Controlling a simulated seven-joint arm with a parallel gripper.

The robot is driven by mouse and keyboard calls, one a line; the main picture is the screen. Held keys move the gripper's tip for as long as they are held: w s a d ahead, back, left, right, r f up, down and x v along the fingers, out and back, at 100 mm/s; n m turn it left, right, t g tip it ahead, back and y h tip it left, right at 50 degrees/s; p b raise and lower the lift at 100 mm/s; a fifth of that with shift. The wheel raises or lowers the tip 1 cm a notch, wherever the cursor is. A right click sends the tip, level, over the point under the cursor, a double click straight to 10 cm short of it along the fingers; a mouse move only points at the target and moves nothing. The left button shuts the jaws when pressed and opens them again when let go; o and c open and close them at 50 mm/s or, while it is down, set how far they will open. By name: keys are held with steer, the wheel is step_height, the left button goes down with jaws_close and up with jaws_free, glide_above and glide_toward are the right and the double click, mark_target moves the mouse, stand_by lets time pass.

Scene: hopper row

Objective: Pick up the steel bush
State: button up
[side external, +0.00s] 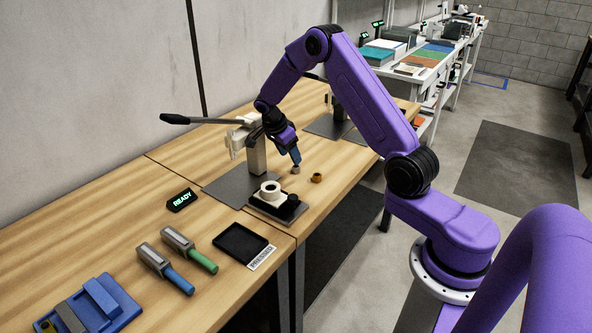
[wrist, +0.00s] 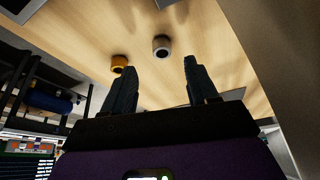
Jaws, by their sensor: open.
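The steel bush (side external: 296,170) is a small grey ring standing on the wooden bench, right of the lever press. In the wrist view the steel bush (wrist: 162,47) shows its dark bore, lying just beyond the fingertips and between their lines. My gripper (side external: 296,157) is above it, pointing down, with the fingertips close to the bush. In the wrist view my gripper (wrist: 161,62) has its two dark fingers wide apart with nothing between them. Whether a finger touches the bush cannot be told.
A brass-coloured bush (side external: 317,177) stands close by on the right; it shows left of the steel bush in the wrist view (wrist: 118,63). A lever press (side external: 256,155) stands to the left. A fixture with a white ring (side external: 270,190) and a black tray (side external: 240,243) are nearer the camera.

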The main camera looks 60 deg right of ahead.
mark_target(294, 167)
steer(key=shift+x, duration=3.05)
steer(key=shift+w+d, duration=0.1)
steer(key=shift+w, duration=0.05)
jaws_close()
